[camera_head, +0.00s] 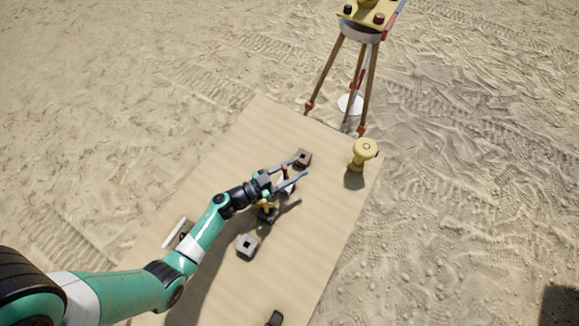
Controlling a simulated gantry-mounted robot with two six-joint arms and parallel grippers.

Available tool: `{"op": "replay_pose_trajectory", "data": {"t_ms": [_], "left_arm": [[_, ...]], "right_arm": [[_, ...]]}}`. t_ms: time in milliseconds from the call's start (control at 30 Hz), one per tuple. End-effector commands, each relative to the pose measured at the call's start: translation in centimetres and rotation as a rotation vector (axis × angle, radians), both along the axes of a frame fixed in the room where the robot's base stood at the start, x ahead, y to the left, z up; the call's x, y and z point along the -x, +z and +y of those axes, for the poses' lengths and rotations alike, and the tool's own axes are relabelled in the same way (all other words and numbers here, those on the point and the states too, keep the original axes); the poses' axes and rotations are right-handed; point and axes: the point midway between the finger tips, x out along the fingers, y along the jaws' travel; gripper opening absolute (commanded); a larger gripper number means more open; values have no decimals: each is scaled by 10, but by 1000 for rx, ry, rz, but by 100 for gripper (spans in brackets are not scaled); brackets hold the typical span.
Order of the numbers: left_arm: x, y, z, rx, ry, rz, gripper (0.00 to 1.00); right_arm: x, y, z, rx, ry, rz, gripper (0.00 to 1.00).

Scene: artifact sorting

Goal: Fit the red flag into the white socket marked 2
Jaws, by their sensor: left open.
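My left gripper (302,167) reaches over the mat from the lower left, its two fingers spread apart. A small red piece (285,169), probably the red flag, shows between the fingers. A white piece (287,187), probably the white socket, shows just below it, partly covered by the lower finger. I cannot tell whether the red piece stands in the white one, and no number is legible. My right gripper is out of view.
A brown block (303,156) lies by the fingertips. A yellow piece on a dark base (267,212) stands close under the wrist. A grey block (247,246) is nearer me. A yellow post (363,151) and a tripod (361,70) stand at the back right. The mat's right front is mostly clear.

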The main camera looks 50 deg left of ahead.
Motion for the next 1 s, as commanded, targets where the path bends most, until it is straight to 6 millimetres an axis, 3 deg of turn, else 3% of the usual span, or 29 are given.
{"op": "replay_pose_trajectory", "data": {"t_ms": [233, 533, 700, 1000], "left_arm": [[12, 2, 3, 1, 2, 1, 49], [80, 2, 19, 1, 10, 3, 49], [105, 1, 24, 1, 6, 1, 49], [114, 0, 23, 0, -1, 0, 49]], "right_arm": [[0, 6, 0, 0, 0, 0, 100], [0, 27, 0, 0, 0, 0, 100], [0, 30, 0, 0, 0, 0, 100], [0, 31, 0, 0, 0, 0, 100]]}}
